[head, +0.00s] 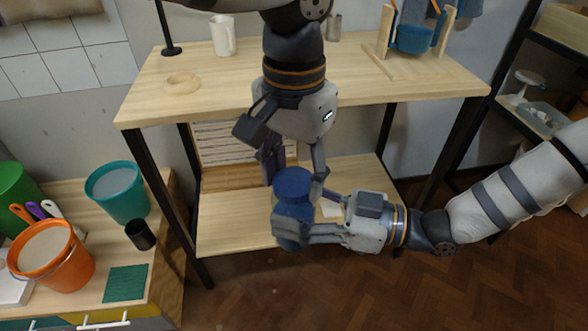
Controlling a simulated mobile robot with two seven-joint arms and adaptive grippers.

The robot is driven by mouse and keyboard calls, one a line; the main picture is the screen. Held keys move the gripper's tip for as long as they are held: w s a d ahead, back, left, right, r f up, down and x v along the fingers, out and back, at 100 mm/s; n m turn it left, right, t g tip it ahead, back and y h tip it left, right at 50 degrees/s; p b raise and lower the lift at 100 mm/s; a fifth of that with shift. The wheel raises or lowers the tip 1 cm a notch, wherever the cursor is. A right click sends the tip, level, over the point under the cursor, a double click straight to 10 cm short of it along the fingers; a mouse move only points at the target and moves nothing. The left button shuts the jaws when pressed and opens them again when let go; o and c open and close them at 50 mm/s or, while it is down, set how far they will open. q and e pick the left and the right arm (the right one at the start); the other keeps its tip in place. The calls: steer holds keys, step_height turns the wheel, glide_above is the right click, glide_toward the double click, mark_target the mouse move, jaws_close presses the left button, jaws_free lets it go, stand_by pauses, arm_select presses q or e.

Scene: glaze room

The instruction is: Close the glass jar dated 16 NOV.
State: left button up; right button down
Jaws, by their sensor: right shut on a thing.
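A blue jar (291,225) is in the middle of the head view, in front of the wooden table, roughly upright. Its darker blue top part (293,182) looks like a lid; I cannot tell whether it is seated. No date is readable on the jar. My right gripper (291,235) comes from the right and is shut on the jar's lower body. My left gripper (294,184) points down from above, its fingers spread on either side of the top part. I cannot make out contact there.
The wooden table (220,88) holds a white mug (222,36), a wooden ring (182,83) and a stand with a blue pot (413,39). A lower shelf (225,235) lies behind the jar. Left are an orange bucket (60,270), a teal bucket (122,204) and a black cup (140,236).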

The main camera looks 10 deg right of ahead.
arm_select(q)
steer(key=o, duration=1.4)
steer(key=shift+c, duration=0.2)
steer(key=shift+r, duration=0.15)
step_height(320, 180, up, 12)
steer(key=shift+f, duration=0.2)
